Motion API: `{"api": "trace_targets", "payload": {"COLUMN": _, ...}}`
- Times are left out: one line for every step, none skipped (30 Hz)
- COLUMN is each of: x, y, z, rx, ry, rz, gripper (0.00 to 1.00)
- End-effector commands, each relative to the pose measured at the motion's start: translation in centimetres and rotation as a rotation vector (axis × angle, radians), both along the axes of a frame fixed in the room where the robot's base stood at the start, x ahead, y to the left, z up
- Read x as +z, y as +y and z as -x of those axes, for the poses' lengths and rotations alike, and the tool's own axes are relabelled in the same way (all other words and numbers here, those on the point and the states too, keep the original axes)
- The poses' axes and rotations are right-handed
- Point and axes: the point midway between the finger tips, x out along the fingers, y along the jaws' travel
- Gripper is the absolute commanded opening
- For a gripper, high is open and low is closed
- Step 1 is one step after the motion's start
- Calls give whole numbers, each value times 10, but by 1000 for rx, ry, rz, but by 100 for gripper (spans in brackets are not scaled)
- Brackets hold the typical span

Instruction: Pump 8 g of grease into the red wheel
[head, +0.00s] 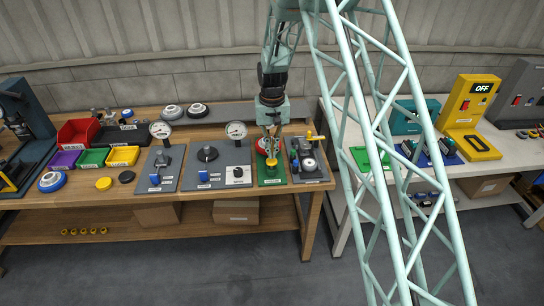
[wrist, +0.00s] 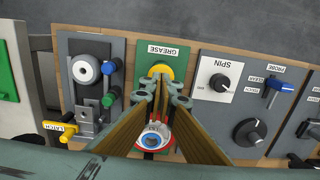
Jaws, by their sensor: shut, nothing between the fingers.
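The grease station is a green plate (head: 272,181) on the wooden bench, also in the wrist view beside its GREASE label (wrist: 163,51). A yellow round part (wrist: 159,70) stands near the label. My gripper (wrist: 160,92) is shut and empty, pointing down with its fingertips over or just beside the yellow part; I cannot tell whether they touch. In the head view my gripper (head: 271,154) hangs over the green plate. The red wheel (wrist: 152,139), with a white body and blue centre, sits at the station's far end, seen between my fingers and partly hidden.
Right of the station in the head view is a grey fixture (head: 309,163) with a yellow latch handle. Left are the spin panel (head: 217,167) with knobs, gauges, and red (head: 78,132), purple, green and yellow bins. A blue-rimmed wheel (head: 52,181) lies at the bench's left.

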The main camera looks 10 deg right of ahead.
Motion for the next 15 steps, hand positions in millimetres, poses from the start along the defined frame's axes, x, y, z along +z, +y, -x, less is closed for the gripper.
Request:
{"api": "trace_targets", "payload": {"x": 8, "y": 0, "z": -1, "rx": 0, "ry": -2, "rz": 0, "gripper": 0}}
{"api": "trace_targets", "payload": {"x": 12, "y": 0, "z": -1, "rx": 0, "ry": -2, "rz": 0, "gripper": 0}}
{"api": "trace_targets", "payload": {"x": 17, "y": 0, "z": -1, "rx": 0, "ry": -3, "rz": 0, "gripper": 0}}
{"api": "trace_targets", "payload": {"x": 21, "y": 0, "z": -1, "rx": 0, "ry": -3, "rz": 0, "gripper": 0}}
{"api": "trace_targets", "payload": {"x": 26, "y": 0, "z": -1, "rx": 0, "ry": -2, "rz": 0, "gripper": 0}}
{"api": "trace_targets", "payload": {"x": 32, "y": 0, "z": -1, "rx": 0, "ry": -2, "rz": 0, "gripper": 0}}
{"api": "trace_targets", "payload": {"x": 36, "y": 0, "z": -1, "rx": 0, "ry": -3, "rz": 0, "gripper": 0}}
{"api": "trace_targets", "payload": {"x": 41, "y": 0, "z": -1, "rx": 0, "ry": -3, "rz": 0, "gripper": 0}}
{"api": "trace_targets", "payload": {"x": 46, "y": 0, "z": -1, "rx": 0, "ry": -2, "rz": 0, "gripper": 0}}
{"api": "trace_targets", "payload": {"x": 51, "y": 0, "z": -1, "rx": 0, "ry": -2, "rz": 0, "gripper": 0}}
{"api": "trace_targets", "payload": {"x": 55, "y": 0, "z": -1, "rx": 0, "ry": -2, "rz": 0, "gripper": 0}}
{"api": "trace_targets", "payload": {"x": 61, "y": 0, "z": -1, "rx": 0, "ry": -3, "rz": 0, "gripper": 0}}
{"api": "trace_targets", "payload": {"x": 64, "y": 0, "z": -1, "rx": 0, "ry": -3, "rz": 0, "gripper": 0}}
{"api": "trace_targets", "payload": {"x": 68, "y": 0, "z": -1, "rx": 0, "ry": -2, "rz": 0, "gripper": 0}}
{"api": "trace_targets", "payload": {"x": 72, "y": 0, "z": 0, "rx": 0, "ry": -1, "rz": 0, "gripper": 0}}
